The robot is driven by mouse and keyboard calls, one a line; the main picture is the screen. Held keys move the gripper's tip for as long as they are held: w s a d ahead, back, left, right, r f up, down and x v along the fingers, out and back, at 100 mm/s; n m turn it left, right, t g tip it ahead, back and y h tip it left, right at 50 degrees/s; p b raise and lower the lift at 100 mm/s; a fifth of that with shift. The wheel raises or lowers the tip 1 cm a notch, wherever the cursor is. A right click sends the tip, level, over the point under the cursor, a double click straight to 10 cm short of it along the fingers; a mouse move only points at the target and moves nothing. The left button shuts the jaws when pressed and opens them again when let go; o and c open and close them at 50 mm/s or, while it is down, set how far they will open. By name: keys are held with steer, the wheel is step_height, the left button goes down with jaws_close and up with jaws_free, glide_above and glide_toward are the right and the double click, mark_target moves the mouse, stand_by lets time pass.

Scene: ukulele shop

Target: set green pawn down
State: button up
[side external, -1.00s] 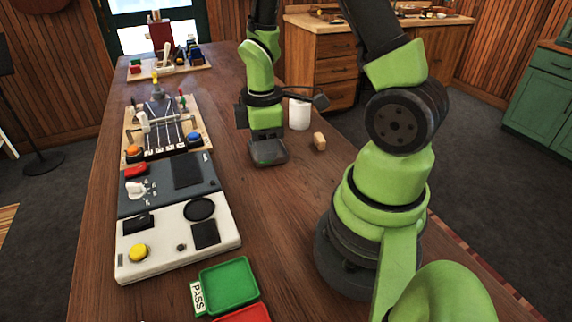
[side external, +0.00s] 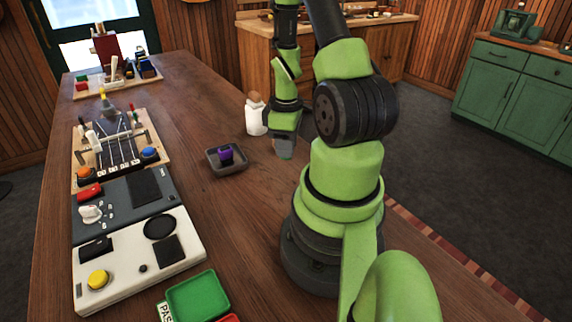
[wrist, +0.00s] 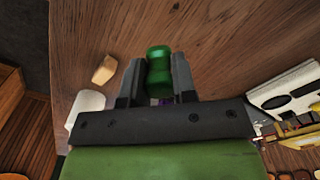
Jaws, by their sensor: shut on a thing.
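The green pawn (wrist: 158,70) is between the two fingers of my gripper (wrist: 157,82) in the wrist view, and the fingers are shut on it. In the side view my gripper (side external: 285,138) points down on the right part of the wooden table (side external: 225,225). A small greenish end of the pawn (side external: 284,152) shows below the fingers. I cannot tell whether it touches the table. A dark square tray (side external: 227,168) with a purple piece (side external: 225,153) in it stands to the left of my gripper.
A white jar (side external: 256,120) with a brown top stands just left of my gripper. A wooden block (wrist: 104,69) lies near it. Control panels (side external: 140,255) line the table's left side, with a green tray (side external: 197,297) in front. The middle of the table is clear.

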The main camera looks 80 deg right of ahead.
mark_target(286, 175)
steer(key=shift+f, duration=2.6)
steer(key=shift+f, duration=0.1)
steer(key=o, duration=0.9)
